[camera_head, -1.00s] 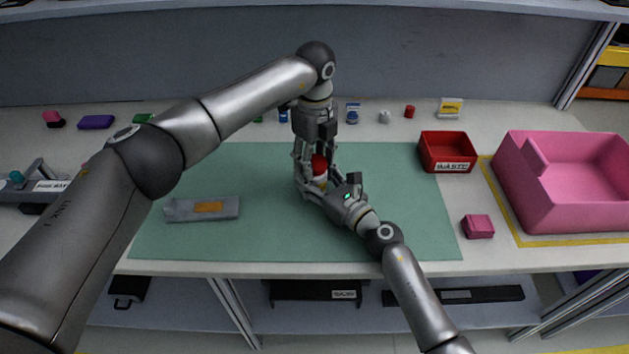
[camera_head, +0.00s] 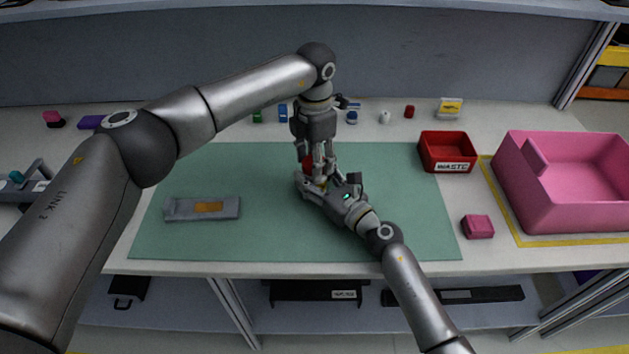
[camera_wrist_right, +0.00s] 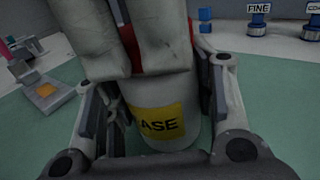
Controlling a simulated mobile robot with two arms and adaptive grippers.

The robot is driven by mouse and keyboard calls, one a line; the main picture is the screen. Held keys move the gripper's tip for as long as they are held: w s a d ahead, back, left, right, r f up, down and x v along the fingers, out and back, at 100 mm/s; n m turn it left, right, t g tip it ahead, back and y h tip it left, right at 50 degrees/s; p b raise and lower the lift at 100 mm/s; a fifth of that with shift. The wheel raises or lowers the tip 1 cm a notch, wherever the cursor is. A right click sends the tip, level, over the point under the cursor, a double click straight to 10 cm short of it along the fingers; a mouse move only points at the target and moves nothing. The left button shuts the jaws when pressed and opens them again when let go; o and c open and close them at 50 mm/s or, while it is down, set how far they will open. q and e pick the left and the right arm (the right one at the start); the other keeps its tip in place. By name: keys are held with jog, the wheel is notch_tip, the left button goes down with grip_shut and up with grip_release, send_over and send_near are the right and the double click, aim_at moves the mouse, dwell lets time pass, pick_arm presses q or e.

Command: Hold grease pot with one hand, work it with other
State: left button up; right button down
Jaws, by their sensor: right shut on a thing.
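The grease pot is a white pot with a yellow label ending in "ASE" and a red top; it shows best in the right wrist view (camera_wrist_right: 155,122). In the head view only a bit of its red top (camera_head: 308,162) shows between the grippers. My right gripper (camera_head: 318,186) is shut around the pot's body, a finger on each side, as the right wrist view (camera_wrist_right: 160,125) shows. My left gripper (camera_head: 318,165) comes down from above onto the red top. Its fingers cover most of the top, and whether they grip it is hidden.
A grey tray with an orange patch (camera_head: 225,208) lies left on the green mat (camera_head: 270,235). A red waste bin (camera_head: 440,142), a pink box (camera_head: 540,205) and a small pink block (camera_head: 478,226) stand right. Small items line the back. The mat's front is clear.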

pick_arm(q)
jog(key=m, duration=0.3)
jog(key=shift+m, duration=0.3)
jog(key=m, duration=0.4)
jog(key=o, duration=1.2)
notch_tip(320, 180, up, 12)
